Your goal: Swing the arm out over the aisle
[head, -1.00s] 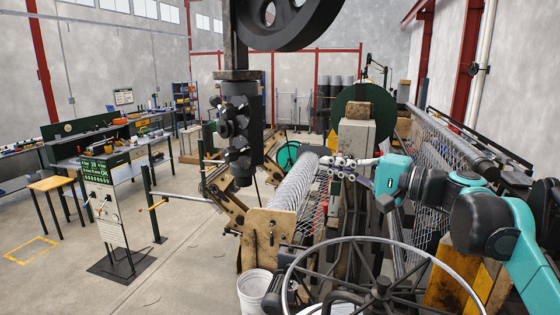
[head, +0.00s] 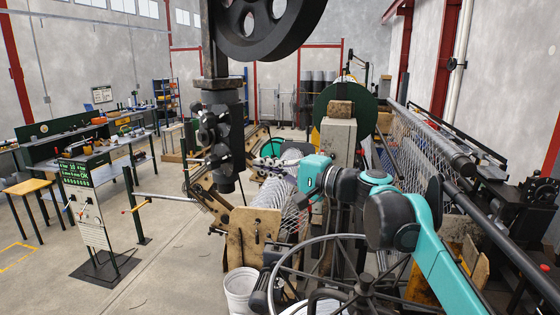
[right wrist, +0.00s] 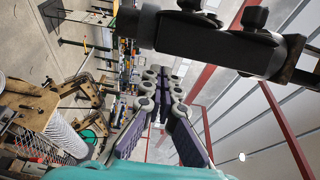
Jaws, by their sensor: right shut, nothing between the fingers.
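My right arm (head: 345,185), teal and black, reaches in from the lower right of the head view across the weaving machine. My right gripper (head: 256,162) is at its end, above the roll of wire mesh (head: 275,194) and just right of the black hanging machine column (head: 222,135). I cannot tell whether they touch. In the right wrist view the gripper (right wrist: 160,80) has its grey-padded fingers together with nothing between them. The aisle (head: 175,260) is bare concrete floor left of the machine. My left gripper is not in view.
A black flywheel (head: 262,25) hangs overhead. A spoked handwheel (head: 345,270) and a white bucket (head: 240,288) stand at the front. In the wrist view a dark machine bar (right wrist: 215,45) crosses close by.

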